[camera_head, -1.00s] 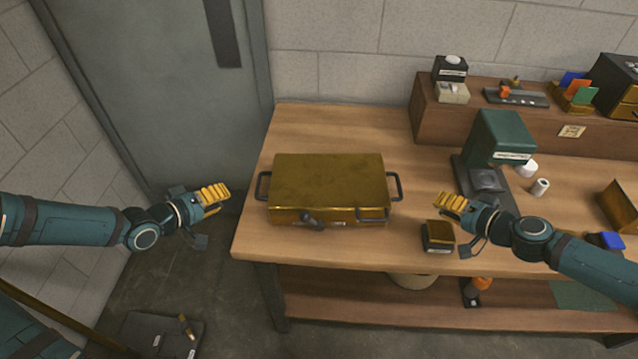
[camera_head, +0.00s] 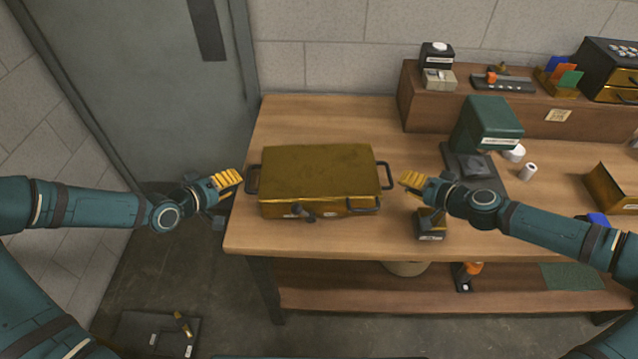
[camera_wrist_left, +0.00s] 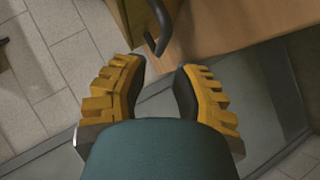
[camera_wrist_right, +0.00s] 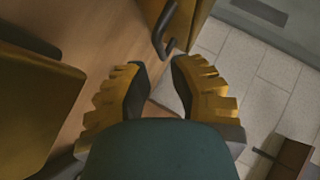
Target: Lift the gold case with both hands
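The gold case (camera_head: 325,172) lies closed and flat on the wooden table (camera_head: 330,240), with a dark handle at each side. Its left handle (camera_head: 253,179) also shows in the left wrist view (camera_wrist_left: 160,28), just beyond the fingertips. My left gripper (camera_head: 238,176) is open and empty, close to that handle but apart from it. The right handle (camera_head: 387,176) shows in the right wrist view (camera_wrist_right: 164,30), ahead of the fingertips. My right gripper (camera_head: 405,178) is open and empty, a short gap to the right of that handle.
A green-topped machine (camera_head: 487,125) stands behind my right arm. A raised wooden shelf (camera_head: 520,105) with small items runs along the back right. The table is clear behind the case.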

